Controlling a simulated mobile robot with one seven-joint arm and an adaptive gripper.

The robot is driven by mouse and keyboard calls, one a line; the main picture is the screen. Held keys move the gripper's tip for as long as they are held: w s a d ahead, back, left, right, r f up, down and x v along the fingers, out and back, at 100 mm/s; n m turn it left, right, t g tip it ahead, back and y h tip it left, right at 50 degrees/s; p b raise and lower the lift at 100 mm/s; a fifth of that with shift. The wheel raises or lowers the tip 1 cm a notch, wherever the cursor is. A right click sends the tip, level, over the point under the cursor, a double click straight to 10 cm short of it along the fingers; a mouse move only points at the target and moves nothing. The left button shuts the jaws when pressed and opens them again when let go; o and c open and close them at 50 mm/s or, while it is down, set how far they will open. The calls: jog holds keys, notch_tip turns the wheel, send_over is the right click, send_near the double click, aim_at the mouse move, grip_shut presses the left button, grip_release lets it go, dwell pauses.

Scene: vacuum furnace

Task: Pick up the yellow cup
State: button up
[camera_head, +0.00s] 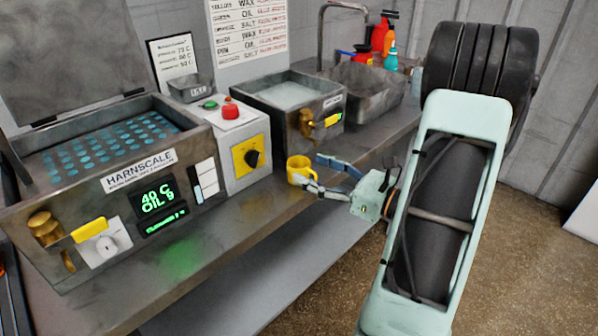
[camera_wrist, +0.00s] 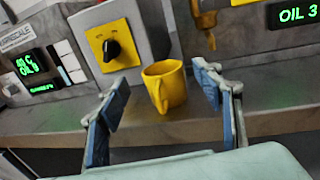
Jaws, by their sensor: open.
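The yellow cup (camera_head: 299,168) stands upright near the front edge of the metal bench, in front of the control box with the yellow switch plate. My gripper (camera_head: 322,178) is open beside it, with its fingers pointing at the cup. In the wrist view the yellow cup (camera_wrist: 164,85) shows between the two blue-padded fingers of my gripper (camera_wrist: 162,92), a little beyond or level with the tips. I see a gap on each side, and no finger visibly touches the cup. The cup's handle faces toward my gripper.
The control box (camera_head: 240,145) stands behind the cup. A Harnscale bath (camera_head: 140,182) is at the left and a smaller bath (camera_head: 290,92) with a brass tap is behind. A sink (camera_head: 365,90) and bottles are farther back. The bench (camera_head: 235,218) in front is clear.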

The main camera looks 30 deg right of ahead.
aim_at(309, 167)
jog(key=x, duration=0.5)
jog(key=shift+d, duration=0.15)
jog(key=c, duration=1.3)
